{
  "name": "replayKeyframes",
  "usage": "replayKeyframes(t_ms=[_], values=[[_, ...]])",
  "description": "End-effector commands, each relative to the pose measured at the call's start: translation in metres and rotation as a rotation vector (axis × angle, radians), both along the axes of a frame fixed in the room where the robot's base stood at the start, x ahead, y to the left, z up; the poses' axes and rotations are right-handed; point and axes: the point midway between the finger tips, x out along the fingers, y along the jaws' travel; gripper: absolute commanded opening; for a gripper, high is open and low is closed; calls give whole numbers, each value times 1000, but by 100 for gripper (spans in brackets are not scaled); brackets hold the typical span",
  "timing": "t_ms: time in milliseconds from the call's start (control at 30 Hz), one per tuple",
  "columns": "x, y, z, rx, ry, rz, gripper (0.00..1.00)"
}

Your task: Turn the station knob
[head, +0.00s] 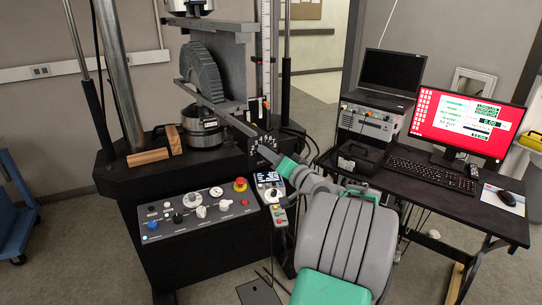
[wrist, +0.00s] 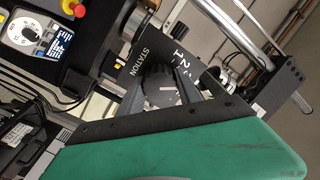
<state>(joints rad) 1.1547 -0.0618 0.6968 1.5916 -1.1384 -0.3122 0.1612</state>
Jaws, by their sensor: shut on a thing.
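The station knob (wrist: 162,92) is a dark round knob with a white pointer line, in the middle of the wrist view. It sits by a black plate (wrist: 146,56) lettered STATION with a row of white numbers. My gripper (wrist: 162,84) is shut on the knob, one dark finger on each side of it. In the head view my gripper (head: 270,156) reaches the testing machine's front at the plate. The knob itself is hidden there behind my gripper. I cannot tell exactly which number the pointer lines up with.
A control panel (head: 197,214) with several knobs and a red emergency button (head: 240,184) lies left of my arm. A handheld controller (head: 268,187) hangs beside it. A desk (head: 460,207) with a red-screened monitor (head: 468,122) stands right. A large grey gear-like specimen (head: 203,70) is above.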

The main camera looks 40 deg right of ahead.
Motion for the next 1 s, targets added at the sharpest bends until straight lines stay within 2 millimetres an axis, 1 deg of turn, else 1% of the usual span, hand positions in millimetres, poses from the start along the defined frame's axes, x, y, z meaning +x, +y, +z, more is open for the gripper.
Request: replayKeyframes(t_ms=[133, 167, 400, 633, 733, 867, 1000], values=[[0, 0, -1, 0, 1, -1, 1], [0, 0, -1, 0, 1, -1, 43], [0, 0, 0, -1, 0, 0, 62], [0, 0, 0, -2, 0, 0, 63], [-6, 0, -1, -2, 1, -2, 63], [-29, 2, -2, -4, 0, -5, 63], [-59, 5, -3, -2, 0, -6, 63]])
